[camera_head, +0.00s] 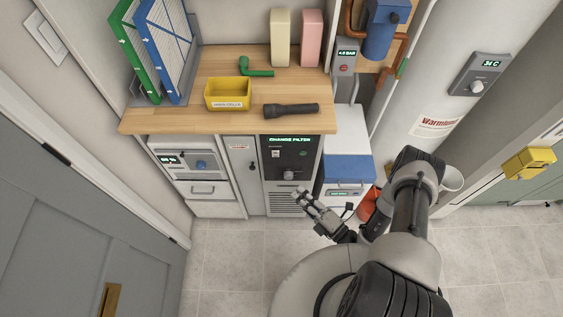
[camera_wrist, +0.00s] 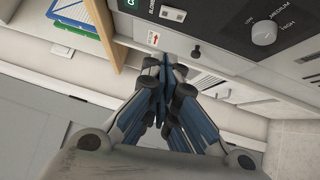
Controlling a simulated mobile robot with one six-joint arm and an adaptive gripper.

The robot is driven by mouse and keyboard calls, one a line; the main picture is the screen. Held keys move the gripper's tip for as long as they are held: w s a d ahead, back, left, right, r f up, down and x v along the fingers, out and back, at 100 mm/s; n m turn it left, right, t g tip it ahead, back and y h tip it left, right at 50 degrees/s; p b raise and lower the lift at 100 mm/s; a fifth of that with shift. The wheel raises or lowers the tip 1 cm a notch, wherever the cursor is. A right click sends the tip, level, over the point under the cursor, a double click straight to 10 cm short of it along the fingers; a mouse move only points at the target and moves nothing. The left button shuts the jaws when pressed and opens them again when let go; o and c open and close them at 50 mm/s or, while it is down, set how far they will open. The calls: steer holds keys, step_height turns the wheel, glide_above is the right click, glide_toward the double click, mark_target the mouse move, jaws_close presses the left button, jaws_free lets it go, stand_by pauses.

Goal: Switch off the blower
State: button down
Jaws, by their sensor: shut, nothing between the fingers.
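The blower (camera_head: 290,150) is a unit with a dark panel under the wooden counter; its green display reads "CHANGE FILTER". A light round knob (camera_head: 289,175) sits low on the panel. In the wrist view the blower's dark panel (camera_wrist: 222,22) shows the knob (camera_wrist: 263,32) beside the words MEDIUM and HIGH; other markings are cut off or unclear. A small white rocker or button (camera_wrist: 172,14) sits left of the knob. My gripper (camera_head: 299,192) is shut and empty, just in front of the blower below the knob. In the wrist view my gripper (camera_wrist: 165,66) points toward the panel's lower edge, apart from the knob.
The wooden counter (camera_head: 220,118) above holds a yellow bin (camera_head: 228,94), a black flashlight (camera_head: 291,111) and framed filters (camera_head: 165,45). A blue-lidded white box (camera_head: 346,168) stands right of the blower, a grey narrow door (camera_head: 241,165) left. The floor in front is clear.

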mark_target(276, 154)
steer(key=shift+w+a, duration=0.1)
steer(key=w+d+b+x, duration=0.2)
steer(key=x, duration=1)
steer(key=shift+w+a+r+b, duration=0.15)
steer(key=shift+w+r+b, duration=0.05)
steer(key=shift+b, duration=0.1)
